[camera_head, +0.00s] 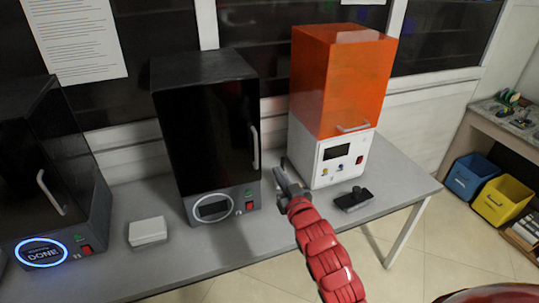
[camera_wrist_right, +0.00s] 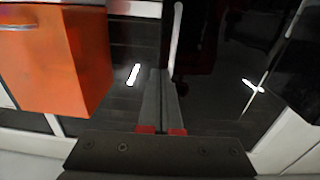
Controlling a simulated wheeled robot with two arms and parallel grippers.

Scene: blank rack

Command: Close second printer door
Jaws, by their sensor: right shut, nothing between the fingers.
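The second printer (camera_head: 205,130), a black box with a dark glossy door and a grey base, stands mid-table. Its door looks flush with the body in the head view, but I cannot tell whether it is fully shut. The door's pale vertical handle (camera_head: 254,147) is at the right edge. My right gripper (camera_head: 279,177) is shut and empty, just right of and below that handle, apart from it as far as I can see. In the right wrist view, the fingers (camera_wrist_right: 162,100) are together, with the pale handle (camera_wrist_right: 176,38) beyond them and the dark door at right. My left gripper is out of view.
An orange-topped white printer (camera_head: 345,90) stands close to the right of my gripper. A black printer (camera_head: 55,175) with a lit blue ring stands at left. A white box (camera_head: 147,231) and a small black device (camera_head: 354,199) lie on the grey table (camera_head: 235,265).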

